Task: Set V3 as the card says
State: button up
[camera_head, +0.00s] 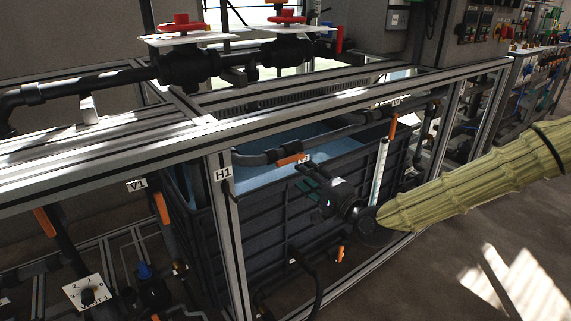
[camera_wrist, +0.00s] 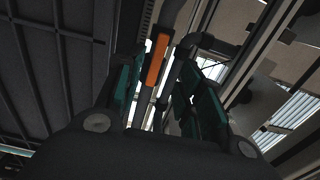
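A label reading V3, partly covered, shows in the head view (camera_head: 304,159). Beside it an orange valve handle (camera_head: 290,161) lies along a dark horizontal pipe at the front of the blue-lined tank. My gripper (camera_head: 308,181) is just below and in front of this handle, its fingers pointing toward the pipe. In the wrist view an orange handle (camera_wrist: 157,59) stands out between and beyond the fingers of my gripper (camera_wrist: 165,90). The fingers are apart, and I see no contact with the handle. I cannot make out a readable card with a setting for V3.
An aluminium frame post labelled H1 (camera_head: 223,174) and a top rail (camera_head: 330,105) enclose the tank (camera_head: 265,230). V1 (camera_head: 137,185) has an orange handle (camera_head: 162,207) at left. Another orange handle (camera_head: 393,125) is at right. Red handwheels (camera_head: 181,20) stand above. Open floor lies at right.

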aim_at(287, 163)
jog(key=b+x, duration=0.1)
jog(key=x, duration=0.6)
jog(key=shift+w+a+f+b, duration=0.1)
jog(key=shift+a+f+b, duration=0.05)
jog(key=shift+a+b, duration=0.15)
jog(key=shift+x, duration=1.1)
jog(key=shift+w+d, duration=0.1)
grip_shut()
